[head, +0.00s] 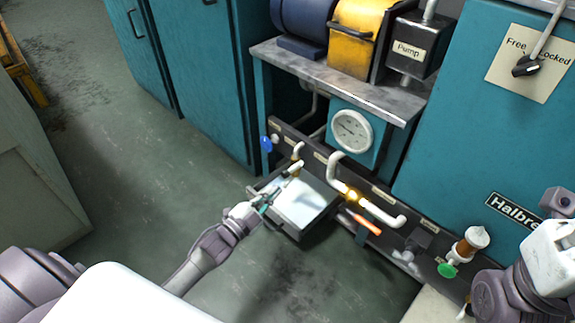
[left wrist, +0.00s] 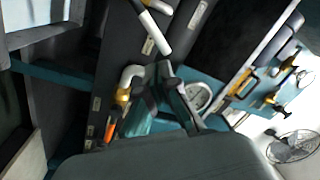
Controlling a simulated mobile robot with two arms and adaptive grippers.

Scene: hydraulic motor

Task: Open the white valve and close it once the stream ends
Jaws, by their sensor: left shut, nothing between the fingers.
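My left gripper (head: 271,197) is over the left edge of a pale metal tray (head: 305,207) below the pipe panel. Its fingers are shut and empty; they also show in the left wrist view (left wrist: 166,76). A cream spout with a brass part (head: 294,168) is close beyond the fingers; I cannot tell whether they touch it. A pale grey-white valve handle (head: 403,257) sits low on the panel at the right. I cannot tell for certain which part is the white valve. No stream is clearly visible. My right gripper is not in view; only its arm shows.
The panel also carries a blue valve (head: 267,144), an orange handle (head: 364,222) and a green valve (head: 448,270). A bent white pipe (head: 335,174) sticks out beside the tray. A gauge (head: 352,130) is above. Floor (head: 145,140) at the left is clear.

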